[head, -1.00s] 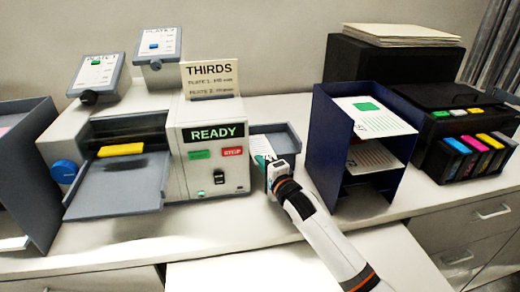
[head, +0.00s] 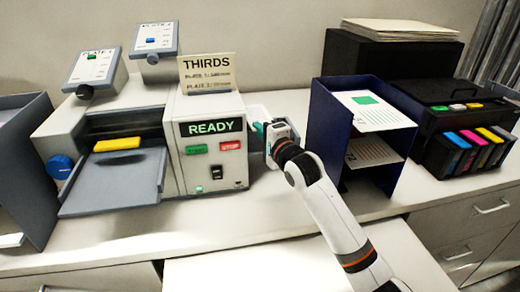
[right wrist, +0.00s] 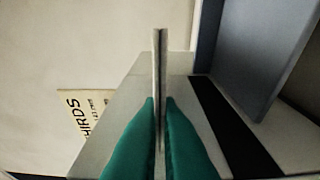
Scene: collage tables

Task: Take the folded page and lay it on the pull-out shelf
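The folded page (right wrist: 160,60) shows edge-on in the right wrist view as a thin, upright grey-white sheet between the green fingertips of my right gripper (right wrist: 160,115). The fingers press on it from both sides. In the head view my right gripper (head: 266,136) is just right of the machine marked READY, above its small grey outlet tray; the page is mostly hidden there. A pale flat board (head: 300,268), seemingly the pull-out shelf, juts out below the counter's front edge and is bare. My left gripper is not in view.
The READY machine (head: 212,165) stands close left of my right gripper. A navy rack (head: 333,140) with printed sheets stands close right. A black printer (head: 440,100) with ink cartridges is further right. The counter (head: 260,215) in front is clear.

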